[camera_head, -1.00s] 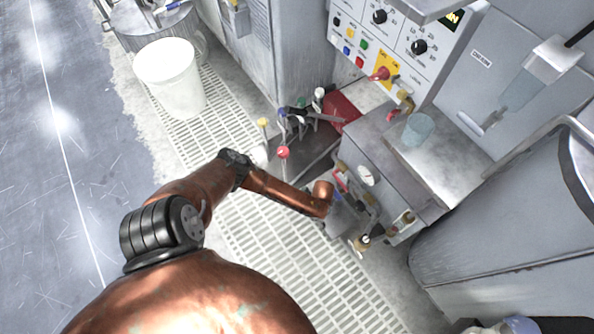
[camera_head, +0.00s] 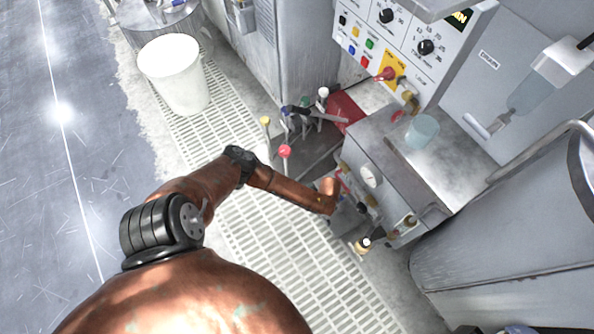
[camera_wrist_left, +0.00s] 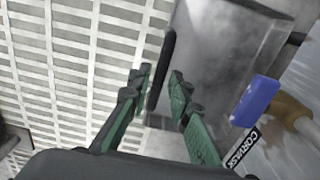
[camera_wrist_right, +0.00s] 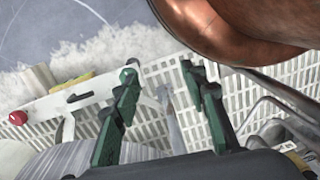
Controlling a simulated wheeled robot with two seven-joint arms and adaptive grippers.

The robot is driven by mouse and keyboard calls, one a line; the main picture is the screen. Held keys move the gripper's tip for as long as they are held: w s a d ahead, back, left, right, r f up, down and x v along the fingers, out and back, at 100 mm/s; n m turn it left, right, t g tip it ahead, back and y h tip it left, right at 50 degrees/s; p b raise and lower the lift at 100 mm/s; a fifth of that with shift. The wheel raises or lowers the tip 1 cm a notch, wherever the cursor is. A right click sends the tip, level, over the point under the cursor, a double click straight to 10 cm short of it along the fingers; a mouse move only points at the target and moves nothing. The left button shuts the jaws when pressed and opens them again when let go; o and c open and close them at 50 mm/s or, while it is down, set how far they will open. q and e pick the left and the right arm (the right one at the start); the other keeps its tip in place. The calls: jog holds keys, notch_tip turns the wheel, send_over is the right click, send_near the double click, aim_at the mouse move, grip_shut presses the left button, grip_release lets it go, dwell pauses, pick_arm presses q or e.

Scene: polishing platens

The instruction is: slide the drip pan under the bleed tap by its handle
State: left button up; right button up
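The drip pan (camera_wrist_left: 215,55) is a grey metal box in the left wrist view, standing over the white grating. Its black bar handle (camera_wrist_left: 168,48) runs along its near side. My left gripper (camera_wrist_left: 159,78) is open, with its green fingers on either side of the handle and visible gaps. In the head view my copper forearm hides most of that gripper. My right gripper (camera_wrist_right: 158,82) is open and empty in the right wrist view.
A blue block (camera_wrist_left: 254,100) and a brass part (camera_wrist_left: 288,106) sit beside the pan. Levers with a red knob (camera_head: 285,151) and a yellow knob (camera_head: 265,120) stand behind my forearm. A white bucket (camera_head: 176,78) stands at back left. The grating (camera_head: 280,255) in front is clear.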

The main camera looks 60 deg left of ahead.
pick_arm(q)
jog(key=shift+o, duration=1.2)
jog(key=shift+s, duration=0.1)
notch_tip(320, 180, up, 12)
